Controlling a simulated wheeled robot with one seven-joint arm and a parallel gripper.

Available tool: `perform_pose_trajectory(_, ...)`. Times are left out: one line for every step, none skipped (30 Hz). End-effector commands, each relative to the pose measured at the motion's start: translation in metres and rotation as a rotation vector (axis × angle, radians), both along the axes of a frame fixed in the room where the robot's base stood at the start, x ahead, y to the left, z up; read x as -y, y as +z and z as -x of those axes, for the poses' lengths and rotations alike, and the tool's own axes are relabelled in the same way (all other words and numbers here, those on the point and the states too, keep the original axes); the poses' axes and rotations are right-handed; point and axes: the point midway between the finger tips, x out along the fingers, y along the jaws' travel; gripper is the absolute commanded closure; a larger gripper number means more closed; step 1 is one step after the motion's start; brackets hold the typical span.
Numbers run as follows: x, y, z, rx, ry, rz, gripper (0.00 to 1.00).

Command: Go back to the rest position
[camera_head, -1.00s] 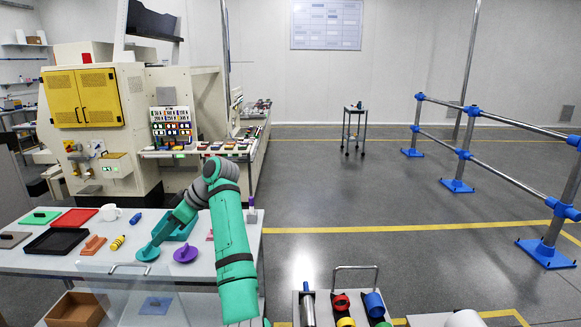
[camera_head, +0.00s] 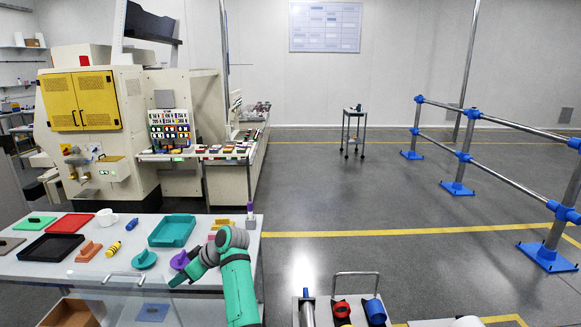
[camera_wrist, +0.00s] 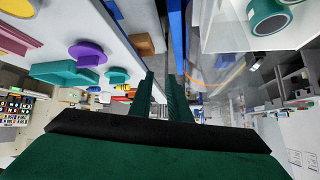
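My gripper (camera_head: 178,281) is at the front edge of the white table (camera_head: 30,264), in front of the purple piece (camera_head: 181,260) and the teal round piece (camera_head: 144,260). My green arm reaches it from the lower right and bends at a grey joint. In the wrist view, the two green fingers (camera_wrist: 161,80) have a narrow gap between them with nothing held. The wrist view also shows the purple piece (camera_wrist: 88,50) and the teal round piece (camera_wrist: 117,76) to the left of the fingers.
A cream machine (camera_head: 95,140) stands behind. A blue-jointed rail (camera_head: 464,156) stands right; the middle floor is open.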

Motion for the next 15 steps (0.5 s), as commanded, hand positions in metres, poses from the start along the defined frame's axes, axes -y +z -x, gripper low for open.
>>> perform_pose_trajectory(0.002,-0.028,0.004,-0.011,-0.034,-0.006,0.83)
perform_pose_trajectory(0.004,-0.041,0.005,-0.012,-0.059,-0.012,0.83)
perform_pose_trajectory(0.007,-0.059,0.007,-0.014,-0.09,-0.018,0.83)
perform_pose_trajectory(0.009,-0.071,0.009,-0.016,-0.114,-0.022,0.83)
perform_pose_trajectory(0.012,-0.084,0.011,-0.018,-0.139,-0.027,0.83)
perform_pose_trajectory(0.016,-0.1,0.014,-0.019,-0.171,-0.032,0.83)
perform_pose_trajectory(0.019,-0.112,0.016,-0.02,-0.195,-0.037,0.83)
perform_pose_trajectory(0.023,-0.125,0.019,-0.022,-0.219,-0.04,0.83)
perform_pose_trajectory(0.028,-0.14,0.023,-0.022,-0.252,-0.046,0.83)
perform_pose_trajectory(0.032,-0.151,0.027,-0.022,-0.275,-0.05,0.83)
perform_pose_trajectory(0.036,-0.163,0.031,-0.023,-0.301,-0.054,0.83)
perform_pose_trajectory(0.042,-0.177,0.036,-0.021,-0.332,-0.059,0.83)
perform_pose_trajectory(0.046,-0.188,0.041,-0.022,-0.355,-0.063,0.83)
perform_pose_trajectory(0.051,-0.198,0.045,-0.021,-0.38,-0.066,0.83)
perform_pose_trajectory(0.057,-0.211,0.052,-0.021,-0.411,-0.072,0.83)
